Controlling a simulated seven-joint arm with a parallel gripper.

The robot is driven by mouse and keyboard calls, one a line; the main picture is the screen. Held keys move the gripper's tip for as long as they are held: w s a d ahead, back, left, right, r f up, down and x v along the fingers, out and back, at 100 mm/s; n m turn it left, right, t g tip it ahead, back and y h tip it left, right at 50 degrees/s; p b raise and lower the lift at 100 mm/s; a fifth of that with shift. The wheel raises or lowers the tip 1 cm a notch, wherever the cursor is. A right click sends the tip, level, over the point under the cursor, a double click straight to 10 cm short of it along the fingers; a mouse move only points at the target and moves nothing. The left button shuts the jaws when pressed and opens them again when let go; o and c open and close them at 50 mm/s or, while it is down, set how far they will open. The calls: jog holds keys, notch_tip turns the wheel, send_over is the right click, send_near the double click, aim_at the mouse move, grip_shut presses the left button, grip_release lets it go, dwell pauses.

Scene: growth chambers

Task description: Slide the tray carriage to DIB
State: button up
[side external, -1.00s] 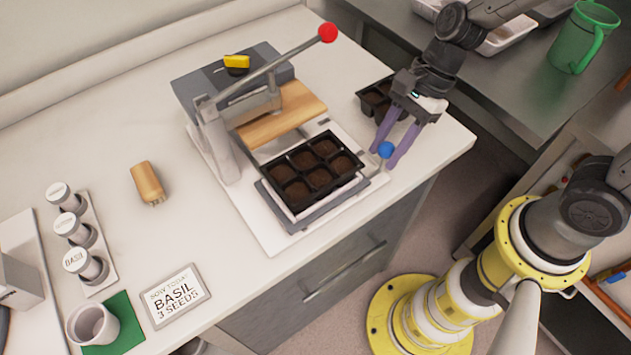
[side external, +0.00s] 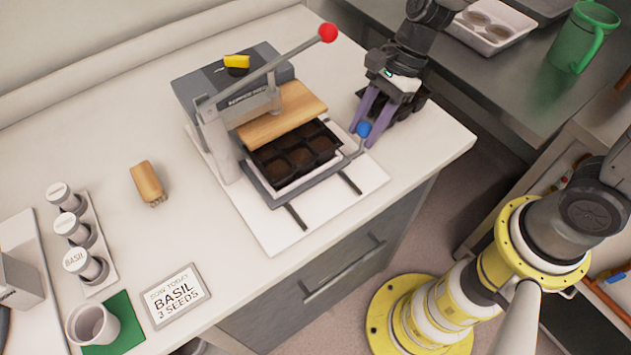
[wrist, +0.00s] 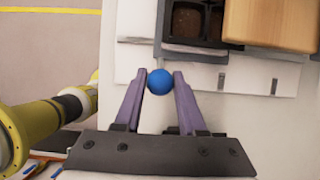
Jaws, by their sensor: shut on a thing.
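The tray carriage (side external: 261,196) is a grey sliding plate on dark rails, carrying a black cell tray (side external: 290,168) filled with soil. The tray's back part is under the wooden press plate (side external: 283,122); its front cells show. A blue ball knob (side external: 363,129) sits on a rod at the carriage's right side. My gripper (side external: 366,120) is shut on the knob. In the wrist view, the purple fingers of my gripper (wrist: 160,82) hold the blue knob (wrist: 160,87) between their tips. I cannot read a DIB label in these frames.
The press lever with a red ball (side external: 328,33) rises above the press. A second black tray (side external: 414,98) is partly hidden behind my gripper. A wooden-handled brush (side external: 149,184), seed jars (side external: 81,262) and a basil sign (side external: 175,295) stand to the left.

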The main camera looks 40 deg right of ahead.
jog(key=shift+w+r, duration=0.1)
jog(key=shift+w, duration=2.45)
jog(key=o, duration=0.9)
notch_tip(320, 180, up, 8)
